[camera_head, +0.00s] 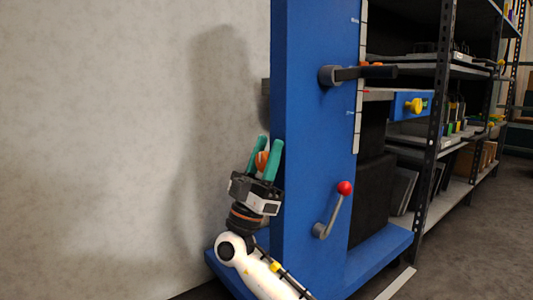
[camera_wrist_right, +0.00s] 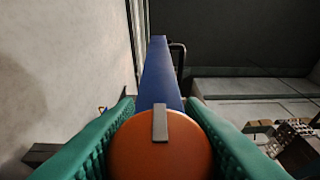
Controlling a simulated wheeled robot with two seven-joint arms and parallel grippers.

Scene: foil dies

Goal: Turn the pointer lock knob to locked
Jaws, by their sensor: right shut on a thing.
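An orange round knob (camera_head: 262,158) shows at the left side of the blue upright. My right gripper (camera_head: 268,146), with its teal fingers pointing up, is shut on it. In the right wrist view the knob (camera_wrist_right: 160,148) fills the space between the two fingers, and a grey bar on its face points straight up the picture. Its lock markings, if any, do not show. A small orange pointer (camera_head: 371,64) sits by the white scale near the top of the upright. My left gripper is not in view.
The blue upright (camera_head: 309,150) stands close to a grey wall (camera_head: 110,120). A grey crank with a red ball (camera_head: 345,188) and a dark handle (camera_head: 365,73) stick out from its front. Loaded shelves (camera_head: 465,72) stand at the right.

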